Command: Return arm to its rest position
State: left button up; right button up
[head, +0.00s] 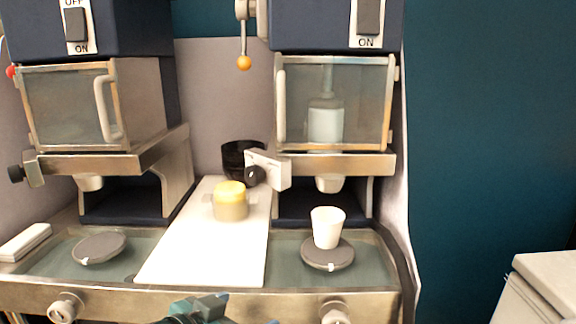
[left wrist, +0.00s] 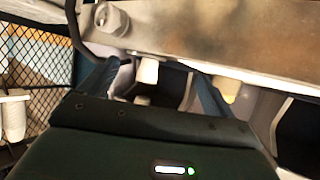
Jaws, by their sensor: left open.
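My left gripper (left wrist: 155,82) shows in the left wrist view with its two dark blue fingers spread and nothing between them. In front of the fingers is the steel front panel (left wrist: 225,35) with a white knob. In the head view a blue-grey gripper part (head: 200,308) shows at the bottom edge, low in front of the counter; its fingertips are not clear. A white cup (head: 327,227) stands upright on the right round grey plate (head: 327,257), below the right dispenser spout (head: 329,184). My right gripper is not seen.
The left grey plate (head: 100,248) is empty. Knobs (head: 65,308) stick out from the counter front. A black mesh (left wrist: 40,60) is at left in the wrist view.

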pick_arm(q)
jog(key=s+a+f+n+g+y, duration=0.2)
jog(key=s+a+f+g+y, duration=0.2)
jog(key=s+a+f, duration=0.45)
jog(key=s+a+f+n+g+y, duration=0.3)
jog(key=s+a+f, duration=0.2)
jog(key=s+f, duration=0.65)
jog(key=w+d+f+m+t+h, duration=0.1)
jog(key=w+d+f+t+h, duration=0.2)
jog(key=d+t, duration=0.4)
jog(key=shift+w+f, duration=0.85)
jog(key=shift+f, duration=0.05)
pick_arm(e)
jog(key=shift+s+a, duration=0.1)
